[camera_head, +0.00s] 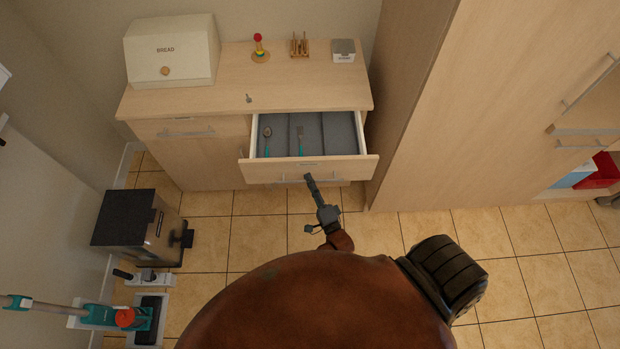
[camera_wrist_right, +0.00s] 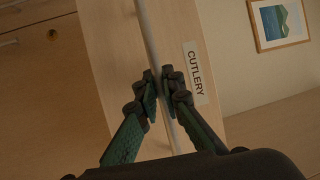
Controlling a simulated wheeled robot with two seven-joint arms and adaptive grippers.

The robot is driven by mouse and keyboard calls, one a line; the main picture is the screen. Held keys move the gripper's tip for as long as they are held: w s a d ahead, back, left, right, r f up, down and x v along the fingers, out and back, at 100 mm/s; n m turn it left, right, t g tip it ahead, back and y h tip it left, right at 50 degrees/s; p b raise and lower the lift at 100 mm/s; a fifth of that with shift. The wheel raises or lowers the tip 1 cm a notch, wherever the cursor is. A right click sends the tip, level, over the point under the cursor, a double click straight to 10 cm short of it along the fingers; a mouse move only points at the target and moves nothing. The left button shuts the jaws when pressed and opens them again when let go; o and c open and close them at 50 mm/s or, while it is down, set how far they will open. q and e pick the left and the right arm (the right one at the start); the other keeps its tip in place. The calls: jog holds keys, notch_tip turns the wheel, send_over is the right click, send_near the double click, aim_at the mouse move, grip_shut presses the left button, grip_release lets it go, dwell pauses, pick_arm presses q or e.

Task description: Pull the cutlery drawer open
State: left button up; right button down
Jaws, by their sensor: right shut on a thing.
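The cutlery drawer (camera_head: 262,172) is pulled out from the wooden cabinet in the head view. Its grey inside (camera_head: 341,132) has compartments, with a spoon and a fork with teal handles in them. My right gripper (camera_head: 308,180) is at the bar handle on the drawer front. In the right wrist view the gripper (camera_wrist_right: 165,90) is shut on the metal handle bar (camera_wrist_right: 147,28), beside a white label reading CUTLERY (camera_wrist_right: 195,73). My left gripper does not show.
A bread box (camera_head: 172,55), a ring stacker (camera_head: 259,49), a wooden rack (camera_head: 299,46) and a small grey-topped box (camera_head: 343,51) stand on the counter (camera_head: 205,98). A tall cabinet (camera_head: 440,120) stands close on the right. A dark bin (camera_head: 140,228) and a teal floor cleaner (camera_head: 110,314) are at left. Tiled floor is clear before the drawer.

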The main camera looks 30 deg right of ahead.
jog(key=c, duration=2)
grip_release()
jog(key=shift+c, duration=0.2)
jog(key=v, duration=1.2)
jog(key=shift+f, duration=0.15)
jog(key=s+a+f+n+g+y, duration=0.1)
jog(key=s+f+n+g, duration=0.25)
jog(key=f, duration=0.65)
jog(key=s+f+n+g+y, duration=0.25)
jog(key=s+f+n, duration=0.2)
jog(key=f, duration=0.65)
jog(key=s+a+f+n+g+y, duration=0.1)
jog(key=s+f+n+g, duration=0.35)
jog(key=f, duration=0.55)
jog(key=s+d+f+n+g, duration=0.2)
jog(key=s+f+g, duration=0.1)
jog(key=s, duration=0.5)
jog(key=s+d+f+n+g+h, duration=0.1)
jog(key=s+d+f+n+g, duration=0.1)
jog(key=s+f, duration=0.3)
jog(key=s+d+f+n+g, duration=0.2)
jog(key=s+f+n+g, duration=0.2)
jog(key=s, duration=0.9)
jog(key=shift+f, duration=0.6)
